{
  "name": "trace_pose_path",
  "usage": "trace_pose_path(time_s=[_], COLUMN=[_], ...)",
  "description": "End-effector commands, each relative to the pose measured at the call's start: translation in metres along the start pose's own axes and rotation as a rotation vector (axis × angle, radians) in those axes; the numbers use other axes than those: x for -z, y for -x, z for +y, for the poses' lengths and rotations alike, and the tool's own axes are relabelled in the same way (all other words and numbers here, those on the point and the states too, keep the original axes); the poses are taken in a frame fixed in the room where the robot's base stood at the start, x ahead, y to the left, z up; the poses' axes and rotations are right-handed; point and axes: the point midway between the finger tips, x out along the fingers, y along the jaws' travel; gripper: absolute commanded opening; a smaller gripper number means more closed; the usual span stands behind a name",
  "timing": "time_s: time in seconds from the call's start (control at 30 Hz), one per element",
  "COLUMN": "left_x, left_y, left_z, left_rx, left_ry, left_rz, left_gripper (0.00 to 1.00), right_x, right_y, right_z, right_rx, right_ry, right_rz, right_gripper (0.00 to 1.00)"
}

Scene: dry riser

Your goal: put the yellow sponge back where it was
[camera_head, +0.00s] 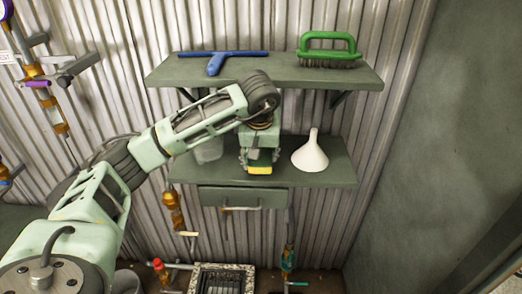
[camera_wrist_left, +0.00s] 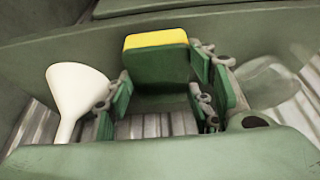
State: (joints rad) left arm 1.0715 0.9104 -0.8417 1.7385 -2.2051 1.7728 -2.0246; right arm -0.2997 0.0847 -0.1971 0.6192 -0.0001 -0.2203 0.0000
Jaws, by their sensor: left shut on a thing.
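The yellow sponge (camera_head: 259,170) is at the front of the lower shelf (camera_head: 325,176) in the head view. In the left wrist view the sponge (camera_wrist_left: 156,40) shows a yellow strip above a dark green face. My left gripper (camera_head: 259,160) reaches down to the shelf and is shut on the sponge. In the wrist view the gripper fingers (camera_wrist_left: 165,92) stand on either side of it. I cannot tell whether the sponge touches the shelf. My right gripper is not in view.
A white funnel (camera_head: 310,155) stands to the right, and a clear container (camera_head: 209,150) to the left. The upper shelf (camera_head: 280,73) holds a blue squeegee (camera_head: 215,62) and a green brush (camera_head: 329,47). A drawer (camera_head: 243,197) hangs below. Pipes and valves (camera_head: 172,210) are lower left.

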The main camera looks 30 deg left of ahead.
Motion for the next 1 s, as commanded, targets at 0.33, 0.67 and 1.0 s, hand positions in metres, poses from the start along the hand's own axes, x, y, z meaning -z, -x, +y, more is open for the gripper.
trace_pose_path(time_s=[0.33,0.67,1.0], left_x=[0.02,0.023,0.022], left_y=[-0.03,-0.038,-0.041], left_z=[0.001,0.001,0.001], left_rx=[0.0,-0.002,-0.002], left_ry=[0.001,-0.001,-0.001], left_rz=[-0.004,0.001,0.0], left_gripper=[0.29,0.29,0.66], right_x=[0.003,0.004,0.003], right_y=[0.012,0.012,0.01], right_z=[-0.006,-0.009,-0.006], right_rx=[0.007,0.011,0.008], right_ry=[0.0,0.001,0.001], right_rz=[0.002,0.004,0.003], right_gripper=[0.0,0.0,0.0])
